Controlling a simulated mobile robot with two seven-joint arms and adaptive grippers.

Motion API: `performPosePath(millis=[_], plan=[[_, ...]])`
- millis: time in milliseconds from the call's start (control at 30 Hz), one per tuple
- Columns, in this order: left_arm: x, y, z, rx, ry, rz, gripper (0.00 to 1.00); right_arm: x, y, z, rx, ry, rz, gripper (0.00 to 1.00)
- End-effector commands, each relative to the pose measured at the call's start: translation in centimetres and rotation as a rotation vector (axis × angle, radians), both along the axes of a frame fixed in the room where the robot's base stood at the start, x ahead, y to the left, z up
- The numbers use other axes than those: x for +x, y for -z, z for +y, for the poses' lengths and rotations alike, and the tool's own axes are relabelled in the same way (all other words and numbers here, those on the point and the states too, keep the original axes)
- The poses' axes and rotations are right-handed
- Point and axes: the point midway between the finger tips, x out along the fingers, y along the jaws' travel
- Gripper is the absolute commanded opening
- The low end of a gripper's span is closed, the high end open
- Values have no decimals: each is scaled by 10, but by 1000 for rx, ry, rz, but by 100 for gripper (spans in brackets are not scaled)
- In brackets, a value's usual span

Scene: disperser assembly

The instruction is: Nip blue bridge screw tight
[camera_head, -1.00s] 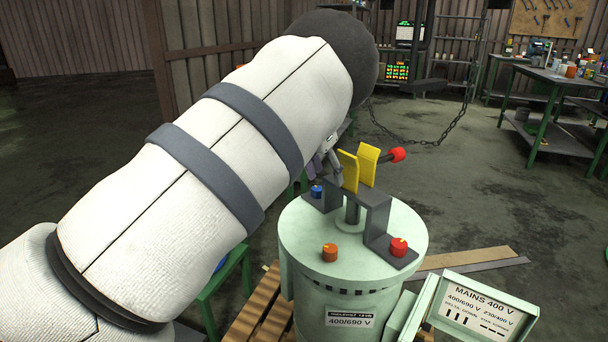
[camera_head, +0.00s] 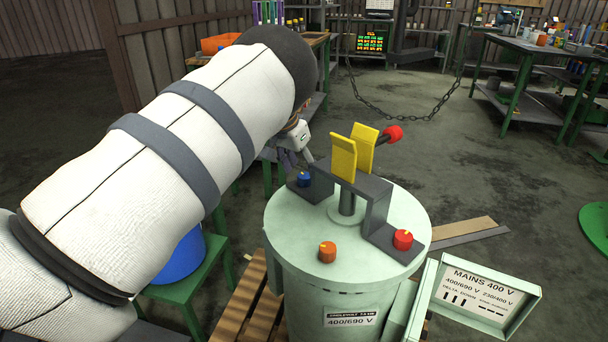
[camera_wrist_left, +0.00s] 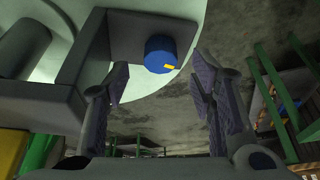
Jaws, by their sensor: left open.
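The blue bridge screw (camera_head: 304,179) sits on the left foot of the dark grey bridge (camera_head: 376,208), on the pale green drum (camera_head: 283,225). In the left wrist view the blue screw (camera_wrist_left: 160,54) has a small yellow mark and lies ahead, between the lines of the two fingers. My left gripper (camera_head: 298,158) is close behind and above the screw; its fingers (camera_wrist_left: 160,76) are spread and hold nothing. They appear apart from the screw. My left arm hides part of the scene behind it. My right gripper does not show.
Two yellow plates (camera_head: 343,158) stand upright at the bridge, close to the left gripper. A red-tipped lever (camera_head: 393,133) sticks out behind them. An orange screw (camera_head: 327,252) and a red screw (camera_head: 403,239) sit on the drum. A mains sign (camera_head: 480,297) stands at front right.

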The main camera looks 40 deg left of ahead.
Motion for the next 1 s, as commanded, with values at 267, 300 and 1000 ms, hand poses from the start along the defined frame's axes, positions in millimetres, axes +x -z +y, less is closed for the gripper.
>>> performPosePath(millis=[267,300,1000], plan=[[11,27,1,-1,-1,-1,50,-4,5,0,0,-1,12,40],[12,27,1,-1,-1,-1,50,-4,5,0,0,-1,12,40],[12,27,1,-1,30,-2,3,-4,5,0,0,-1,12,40]])
